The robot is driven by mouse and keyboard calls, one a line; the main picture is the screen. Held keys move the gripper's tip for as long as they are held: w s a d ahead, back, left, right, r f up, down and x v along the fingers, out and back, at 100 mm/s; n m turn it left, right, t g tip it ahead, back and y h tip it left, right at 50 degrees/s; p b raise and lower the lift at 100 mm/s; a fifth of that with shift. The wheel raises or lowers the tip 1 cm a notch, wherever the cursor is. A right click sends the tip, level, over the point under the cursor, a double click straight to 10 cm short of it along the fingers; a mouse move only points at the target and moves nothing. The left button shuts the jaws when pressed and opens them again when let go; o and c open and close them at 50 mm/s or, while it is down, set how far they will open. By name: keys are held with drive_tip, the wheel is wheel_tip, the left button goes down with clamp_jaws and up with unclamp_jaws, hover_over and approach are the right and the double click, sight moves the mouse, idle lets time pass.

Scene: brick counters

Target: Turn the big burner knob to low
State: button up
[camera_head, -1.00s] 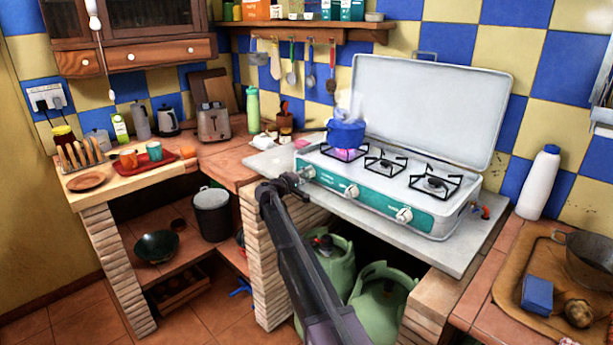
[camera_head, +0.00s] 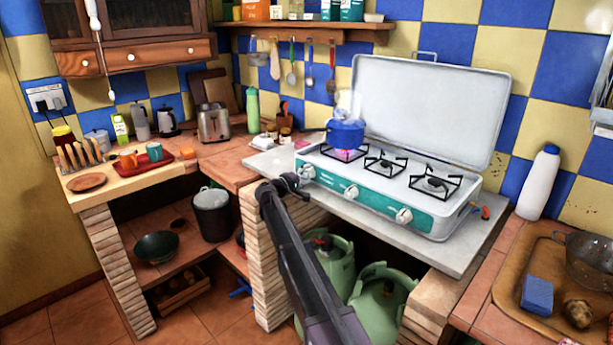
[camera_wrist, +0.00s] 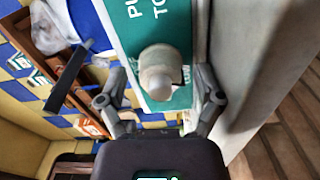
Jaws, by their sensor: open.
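The stove's left knob (camera_head: 308,172) is on the teal front panel, below the lit burner with the blue pot (camera_head: 346,133). My gripper (camera_head: 297,184) is at this knob, at the panel's left end. In the wrist view the pale knob (camera_wrist: 160,72) shows large, with its small handle toward my gripper (camera_wrist: 161,98). The fingers are open, one on each side of the knob, with visible gaps. The knob's pointer setting cannot be read. A pink-violet flame (camera_head: 345,154) shows under the pot.
Two more knobs, the middle one (camera_head: 351,191) and the right one (camera_head: 404,216), are on the same panel. The stove stands on a grey slab (camera_head: 458,262). Green gas bottles (camera_head: 380,300) stand below. The raised lid (camera_head: 430,105) is behind the burners.

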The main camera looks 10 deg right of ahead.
drive_tip(key=shift+m, duration=0.5)
drive_tip(key=m, duration=1.2)
drive_tip(key=shift+f+m, duration=0.1)
drive_tip(key=shift+m, duration=0.3)
drive_tip(key=v, duration=1.4)
drive_tip(key=s+d+f+n+g+y+p, duration=0.1)
drive_tip(key=s+d+g+y+p, duration=0.3)
drive_tip(key=s, duration=0.8)
drive_tip(key=s+d+f+n+g+y+p, duration=0.1)
drive_tip(key=s+d+n+g+y+p, duration=0.2)
drive_tip(key=s+d+p, duration=0.6)
drive_tip(key=shift+s+d+f+g+y, duration=0.35)
drive_tip(key=shift+s+g+y, duration=0.5)
drive_tip(key=shift+s, duration=0.7)
drive_tip(key=shift+d+r, duration=0.1)
